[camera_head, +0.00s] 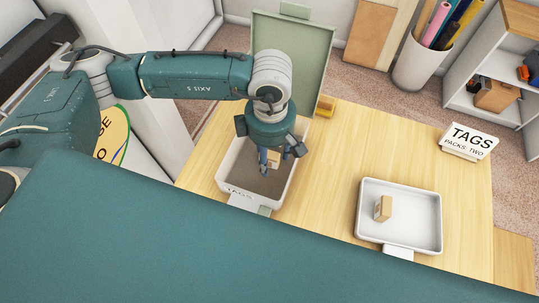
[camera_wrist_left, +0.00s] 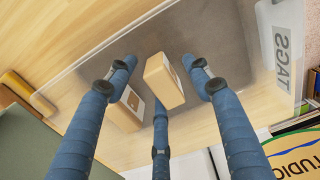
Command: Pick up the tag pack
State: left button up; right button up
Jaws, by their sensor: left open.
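My left gripper (camera_head: 274,160) reaches down into a white bin (camera_head: 228,187) labelled TAGS, and its blue fingers are spread open. A small tan tag pack (camera_wrist_left: 163,82) with a pale label shows between the fingers in the left wrist view; I cannot tell whether any finger touches it. A second tan pack (camera_wrist_left: 127,110) lies beside it, partly hidden by a finger. In the head view, one pack (camera_head: 273,157) in the bin shows partly behind the fingers. Another tan pack (camera_head: 383,208) stands in the white tray at the right. My right gripper is not in view.
The bin's green lid (camera_head: 292,62) stands raised at the back. The white tray (camera_head: 420,240) is on the wooden table (camera_head: 335,150), with bare table between it and the bin.

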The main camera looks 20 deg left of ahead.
pick_arm(q)
jog(key=shift+c, duration=0.5)
jog(key=c, duration=0.9)
jog(key=shift+c, duration=0.2)
